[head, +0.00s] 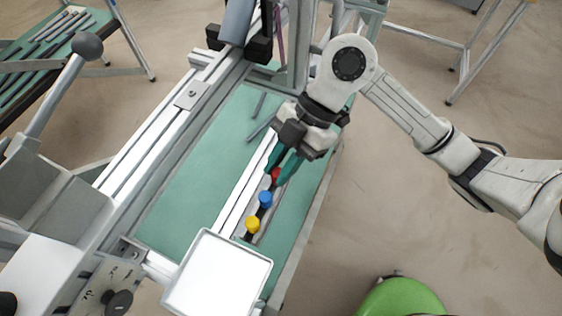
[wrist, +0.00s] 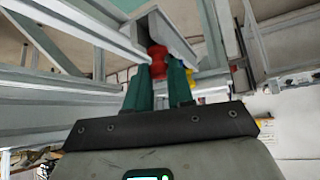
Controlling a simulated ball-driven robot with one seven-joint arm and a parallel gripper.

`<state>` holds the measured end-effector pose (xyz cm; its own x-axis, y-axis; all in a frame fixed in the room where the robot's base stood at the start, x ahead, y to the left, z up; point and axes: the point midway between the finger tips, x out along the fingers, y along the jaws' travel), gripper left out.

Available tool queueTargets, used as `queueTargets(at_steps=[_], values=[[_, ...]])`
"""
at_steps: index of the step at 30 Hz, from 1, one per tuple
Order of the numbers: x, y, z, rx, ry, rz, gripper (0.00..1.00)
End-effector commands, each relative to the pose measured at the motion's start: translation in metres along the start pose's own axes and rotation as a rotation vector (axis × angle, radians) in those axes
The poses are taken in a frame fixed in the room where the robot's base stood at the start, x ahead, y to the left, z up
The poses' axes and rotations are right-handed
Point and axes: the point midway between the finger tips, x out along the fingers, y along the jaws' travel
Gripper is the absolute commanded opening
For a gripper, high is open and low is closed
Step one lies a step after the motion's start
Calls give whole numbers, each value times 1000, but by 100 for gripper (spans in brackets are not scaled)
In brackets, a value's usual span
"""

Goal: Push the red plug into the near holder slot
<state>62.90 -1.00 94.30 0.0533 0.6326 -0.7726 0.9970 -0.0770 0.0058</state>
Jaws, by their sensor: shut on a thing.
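The red plug (head: 275,173) is between the green fingertips of my gripper (head: 279,168), over the right part of the green table. In the wrist view the red plug (wrist: 157,60) shows between the fingers of my gripper (wrist: 163,78), against a grey channel-shaped piece (wrist: 165,32). My gripper is shut on the plug. A blue plug (head: 265,198) and a yellow plug (head: 252,223) stand in a row in front of it, beside a grey rail. The fingers hide part of the red plug. I cannot tell whether its end sits in a slot.
A white square tray (head: 218,275) stands at the near end of the row. Metal rails (head: 165,150) run along the left. Loose grey bars (head: 258,115) lie on the green surface (head: 200,165) farther back. A green stool (head: 400,298) stands at lower right.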

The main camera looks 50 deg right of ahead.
Motion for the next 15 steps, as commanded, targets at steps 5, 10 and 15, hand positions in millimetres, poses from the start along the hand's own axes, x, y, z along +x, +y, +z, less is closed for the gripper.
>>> queueTargets(at_steps=[5, 10, 15], values=[[0, 0, 0, 0, 0, 0, 36], [0, 0, 0, 0, 0, 0, 52], [0, 0, 0, 0, 0, 0, 52]])
